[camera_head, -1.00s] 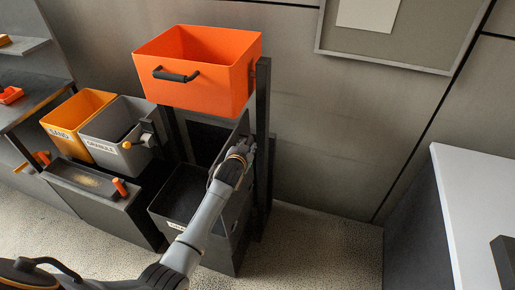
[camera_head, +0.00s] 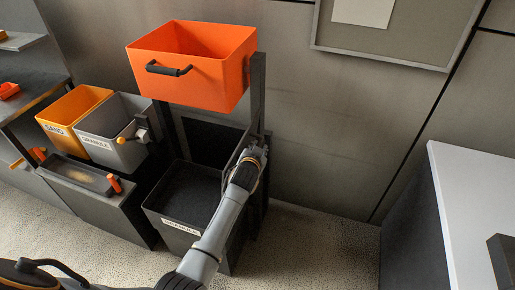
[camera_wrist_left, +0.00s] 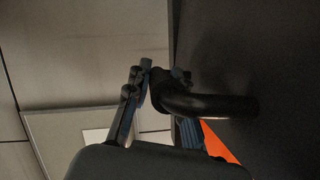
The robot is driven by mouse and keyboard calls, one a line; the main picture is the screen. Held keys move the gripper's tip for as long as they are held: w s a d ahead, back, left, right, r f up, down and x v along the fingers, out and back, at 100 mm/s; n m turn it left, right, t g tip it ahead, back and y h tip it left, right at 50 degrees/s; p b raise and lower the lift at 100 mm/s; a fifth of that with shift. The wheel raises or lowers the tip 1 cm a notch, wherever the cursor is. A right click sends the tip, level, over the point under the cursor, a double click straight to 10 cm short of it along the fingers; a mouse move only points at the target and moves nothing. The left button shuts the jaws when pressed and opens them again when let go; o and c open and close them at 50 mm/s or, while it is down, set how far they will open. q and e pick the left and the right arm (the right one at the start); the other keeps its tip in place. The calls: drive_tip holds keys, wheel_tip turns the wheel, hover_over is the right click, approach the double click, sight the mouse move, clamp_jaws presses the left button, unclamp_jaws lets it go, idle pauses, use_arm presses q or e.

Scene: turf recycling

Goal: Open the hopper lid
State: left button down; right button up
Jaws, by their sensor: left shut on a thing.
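My left gripper (camera_head: 256,152) is at the right side of a dark panel, seen nearly edge-on, that stands over the right side of a black open bin (camera_head: 180,207); this panel looks like the lid. In the left wrist view my gripper (camera_wrist_left: 165,85) is shut on the end of a black bent handle (camera_wrist_left: 215,104). The handle sticks out from a large dark flat surface (camera_wrist_left: 270,60). The orange tub (camera_head: 178,80), with a black handle on its front, sits above the bin. My right gripper is not in view.
A yellow bin (camera_head: 72,112) and a grey bin (camera_head: 105,140) with labels stand to the left, behind a low dark bench with orange handles. A white-topped counter (camera_head: 470,190) is at the right. The speckled floor between is clear.

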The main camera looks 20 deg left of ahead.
use_arm(q)
drive_tip(key=c, duration=1.1)
unclamp_jaws()
drive_tip(key=shift+s+a+f, duration=0.1)
drive_tip(key=shift+f, duration=0.25)
drive_tip(key=shift+c, duration=0.2)
drive_tip(key=shift+r, duration=0.15)
drive_tip(key=shift+r, duration=0.1)
drive_tip(key=v, duration=1.2)
